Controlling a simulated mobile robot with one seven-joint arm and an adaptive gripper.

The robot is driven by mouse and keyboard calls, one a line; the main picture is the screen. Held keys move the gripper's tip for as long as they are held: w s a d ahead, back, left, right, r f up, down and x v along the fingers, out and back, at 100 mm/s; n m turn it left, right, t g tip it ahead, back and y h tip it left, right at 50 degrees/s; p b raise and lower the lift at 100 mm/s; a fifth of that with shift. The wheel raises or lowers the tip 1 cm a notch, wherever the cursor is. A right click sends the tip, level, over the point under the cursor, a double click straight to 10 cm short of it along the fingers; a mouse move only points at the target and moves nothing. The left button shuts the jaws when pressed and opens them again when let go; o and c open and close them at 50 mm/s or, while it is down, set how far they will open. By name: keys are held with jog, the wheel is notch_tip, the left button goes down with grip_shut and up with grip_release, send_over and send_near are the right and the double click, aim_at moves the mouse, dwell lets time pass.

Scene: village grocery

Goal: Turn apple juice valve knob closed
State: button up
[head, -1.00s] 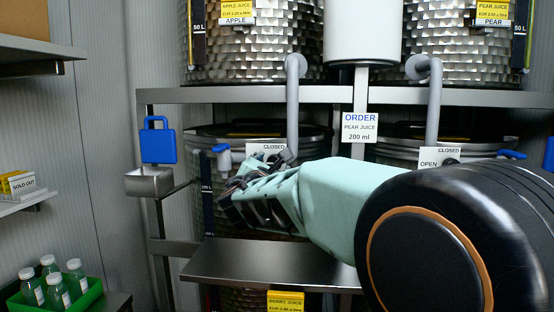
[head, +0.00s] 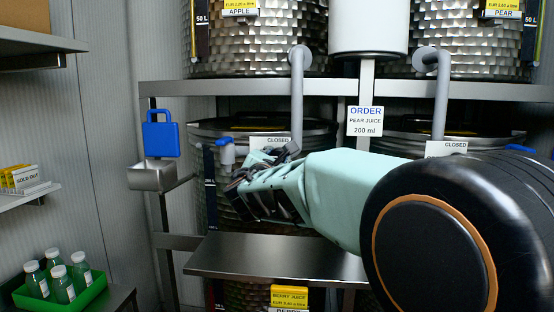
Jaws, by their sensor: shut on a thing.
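The apple juice drum (head: 235,45) stands on the upper shelf, with its APPLE label (head: 240,9) at the top edge. Its grey pipe (head: 297,95) drops in front of the shelf to a white sign (head: 270,141) reading CLOSED. My gripper (head: 250,192) is below that sign at the pipe's lower end, reaching in from the right. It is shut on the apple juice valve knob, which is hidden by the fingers. The knob's exact angle and the rest of the sign cannot be seen.
A blue-handled tap (head: 225,150) is close left of my gripper. A steel shelf (head: 280,258) lies below. The pear pipe (head: 441,95) and an order sign (head: 365,121) are to the right. Bottles in a green crate (head: 88,294) stand at lower left.

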jog(key=shift+f+m+b, duration=0.15)
jog(key=shift+m+b, duration=0.15)
jog(key=shift+b, duration=0.35)
jog(key=m+b, duration=0.5)
jog(key=b, duration=0.1)
jog(key=m+b, duration=0.6)
jog(key=m+y+b, duration=0.1)
jog(key=m+b, duration=0.4)
jog(key=b, duration=0.1)
jog(key=shift+r+m+g, duration=0.25)
jog(key=shift+m+g, duration=0.05)
jog(key=shift+b, duration=0.3)
jog(key=o, duration=1.2)
jog(key=shift+c, duration=0.2)
jog(key=s, duration=0.7)
jog(key=shift+s+r, duration=0.2)
jog(key=shift+s, duration=0.1)
